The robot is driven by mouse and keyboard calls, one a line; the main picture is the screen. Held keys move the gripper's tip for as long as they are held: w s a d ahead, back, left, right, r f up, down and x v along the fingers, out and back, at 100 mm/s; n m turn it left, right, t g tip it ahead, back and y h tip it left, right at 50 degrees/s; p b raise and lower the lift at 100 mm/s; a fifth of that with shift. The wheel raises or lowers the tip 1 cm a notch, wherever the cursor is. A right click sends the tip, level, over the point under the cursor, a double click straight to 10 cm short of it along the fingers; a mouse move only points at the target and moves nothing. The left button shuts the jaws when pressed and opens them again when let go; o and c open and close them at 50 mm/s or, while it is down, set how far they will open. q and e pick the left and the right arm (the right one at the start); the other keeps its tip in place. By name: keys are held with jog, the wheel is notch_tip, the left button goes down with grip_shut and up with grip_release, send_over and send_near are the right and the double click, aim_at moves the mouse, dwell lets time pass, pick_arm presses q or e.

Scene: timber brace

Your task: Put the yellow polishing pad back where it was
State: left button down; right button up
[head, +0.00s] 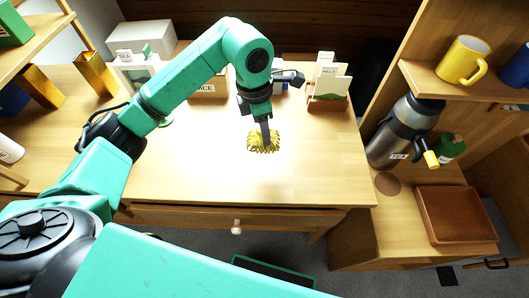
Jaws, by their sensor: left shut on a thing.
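The yellow polishing pad (262,146) is a round, fringed thing over the bright middle of the wooden desk, near its front edge. My left gripper (265,138) comes down on it from above, its fingers shut on the pad. I cannot tell whether the pad touches the desk top or hangs just above it. The gripper fingers hide part of the pad's top. My right gripper is not in view.
The desk (200,190) is clear around the pad. Card holders (328,103) and a white box (147,38) stand at the back. At right are a steel flask (400,135), a brown tray (455,214) and a yellow mug (463,60) on a shelf.

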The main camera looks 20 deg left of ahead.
pick_arm(q)
notch_tip(320, 180, down, 11)
jog(key=shift+w+f+p, duration=0.1)
jog(key=shift+p, duration=0.55)
jog(key=shift+f, duration=0.3)
jog(key=shift+c, duration=2.2)
grip_release()
jog(key=shift+r, duration=0.1)
jog(key=shift+r, duration=0.1)
jog(key=shift+r, duration=0.25)
jog(key=r, duration=0.3)
jog(key=r+b, duration=0.1)
jog(key=r, duration=0.3)
jog(key=a+r+b, duration=0.1)
jog(key=r, duration=0.3)
jog(key=shift+s+a+r, duration=0.1)
jog(key=shift+s+r, duration=0.15)
jog(key=shift+s, duration=0.1)
